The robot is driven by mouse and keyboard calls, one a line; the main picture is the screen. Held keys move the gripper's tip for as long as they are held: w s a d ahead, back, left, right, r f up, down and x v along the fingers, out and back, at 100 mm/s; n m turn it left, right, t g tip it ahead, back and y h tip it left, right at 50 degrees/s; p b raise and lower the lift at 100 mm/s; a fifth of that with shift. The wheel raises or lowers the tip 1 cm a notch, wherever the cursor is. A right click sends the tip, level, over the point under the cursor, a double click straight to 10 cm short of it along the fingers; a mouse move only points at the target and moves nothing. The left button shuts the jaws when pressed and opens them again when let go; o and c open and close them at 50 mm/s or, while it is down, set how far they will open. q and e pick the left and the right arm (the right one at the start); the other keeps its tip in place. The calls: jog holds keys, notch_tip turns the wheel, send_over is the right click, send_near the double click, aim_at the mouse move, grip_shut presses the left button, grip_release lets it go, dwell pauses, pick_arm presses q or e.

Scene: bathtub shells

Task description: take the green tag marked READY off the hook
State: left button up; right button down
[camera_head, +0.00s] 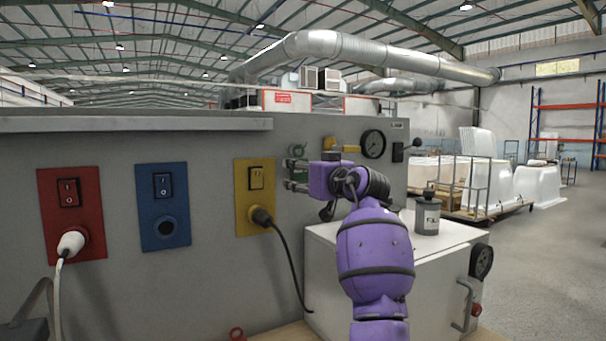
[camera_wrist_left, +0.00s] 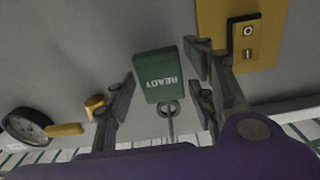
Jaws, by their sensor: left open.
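The green tag (camera_wrist_left: 158,76) marked READY hangs on the panel and appears upside down in the left wrist view. Its ring (camera_wrist_left: 168,108) is around a thin metal hook (camera_wrist_left: 170,128). My left gripper (camera_head: 290,175) is open in front of the panel. In the left wrist view its fingers (camera_wrist_left: 161,65) stand on either side of the tag, with gaps, not closed on it. My right gripper is not in view.
Left of the tag is a yellow switch plate (camera_head: 255,180) with a black plug and cable. A gauge (camera_head: 373,144) and a yellow-handled valve (camera_head: 340,147) are to the right. Below stands a white cabinet (camera_head: 345,255) with a grey canister (camera_head: 427,215) on top.

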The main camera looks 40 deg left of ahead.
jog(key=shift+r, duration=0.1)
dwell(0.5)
pick_arm(q)
jog(key=c, duration=1)
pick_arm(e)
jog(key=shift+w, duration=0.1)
pick_arm(q)
jog(key=shift+r, duration=0.2)
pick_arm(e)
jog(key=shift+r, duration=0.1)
pick_arm(q)
jog(key=shift+r+p, duration=0.5)
jog(key=shift+r, duration=0.3)
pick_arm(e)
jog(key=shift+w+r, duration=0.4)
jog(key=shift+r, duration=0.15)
pick_arm(q)
jog(key=shift+r, duration=0.15)
jog(key=shift+d, duration=0.1)
